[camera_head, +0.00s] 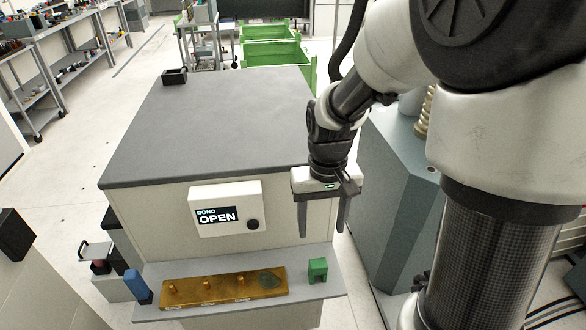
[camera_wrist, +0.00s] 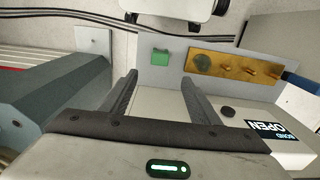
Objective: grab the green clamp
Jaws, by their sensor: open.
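The green clamp (camera_head: 317,270) is a small block-like piece at the right end of the grey shelf (camera_head: 323,289) on the front of the cabinet. It also shows in the wrist view (camera_wrist: 160,56), upper middle, beyond the fingertips. My gripper (camera_head: 320,230) is open and empty, fingers pointing down, above the clamp and apart from it. In the wrist view the two fingers of my gripper (camera_wrist: 158,82) stand well apart, with the clamp seen between and beyond their tips.
A brass plate with pegs (camera_head: 222,288) lies left of the clamp on the shelf. A blue object (camera_head: 137,285) stands at the shelf's left end. A panel reading "BOND OPEN" (camera_head: 227,208) is on the cabinet front. The grey machine (camera_head: 395,200) stands close on the right.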

